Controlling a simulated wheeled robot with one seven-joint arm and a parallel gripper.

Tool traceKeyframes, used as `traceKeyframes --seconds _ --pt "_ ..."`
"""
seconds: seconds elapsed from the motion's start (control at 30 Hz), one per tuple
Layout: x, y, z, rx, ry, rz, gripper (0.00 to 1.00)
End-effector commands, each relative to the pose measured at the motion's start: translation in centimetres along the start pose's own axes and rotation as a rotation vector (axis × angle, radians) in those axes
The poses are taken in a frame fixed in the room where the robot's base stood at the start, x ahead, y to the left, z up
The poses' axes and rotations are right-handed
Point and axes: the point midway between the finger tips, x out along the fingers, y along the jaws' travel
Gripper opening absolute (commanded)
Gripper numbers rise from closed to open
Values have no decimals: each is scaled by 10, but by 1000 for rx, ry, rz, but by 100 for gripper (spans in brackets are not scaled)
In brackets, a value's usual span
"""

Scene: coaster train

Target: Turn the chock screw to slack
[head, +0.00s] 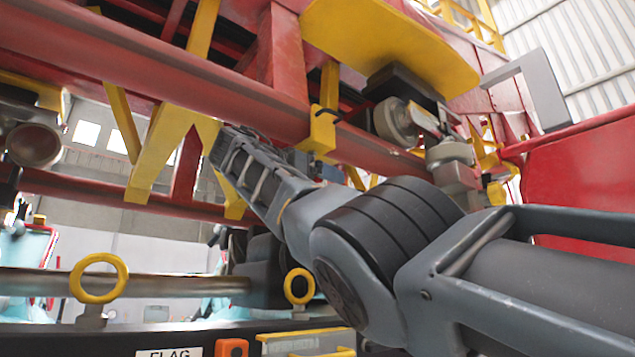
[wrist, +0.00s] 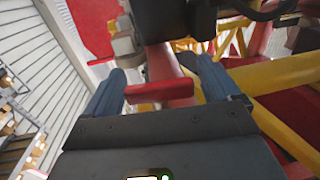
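My gripper (wrist: 161,66) shows in the wrist view with its two blue-grey fingers well apart. A short red crossbar (wrist: 160,92) lies between them and looks like the handle of the chock screw, though I cannot be sure. Its ends come close to both fingers; I cannot tell whether they touch. A red shaft or beam shows behind the bar. In the head view my arm reaches up and left under the red rail (head: 215,85), and its end lies near the yellow braces (head: 165,150). The fingers and the screw cannot be made out there.
A yellow bracket (head: 322,130) hangs from the rail close to my arm. Grey wheels (head: 395,122) sit under a yellow plate (head: 390,40) at the upper right. Below are yellow rings (head: 98,278) on posts and a FLAG label (head: 168,353). Yellow bars (wrist: 270,75) stand right of my gripper.

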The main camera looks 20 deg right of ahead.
Motion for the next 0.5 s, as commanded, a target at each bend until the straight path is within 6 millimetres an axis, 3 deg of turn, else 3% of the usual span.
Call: traceKeyframes --seconds 0.27,0.5 --pt "-5 0 1 0 0 0 89" --pt "-40 -1 2 1 0 -3 89"
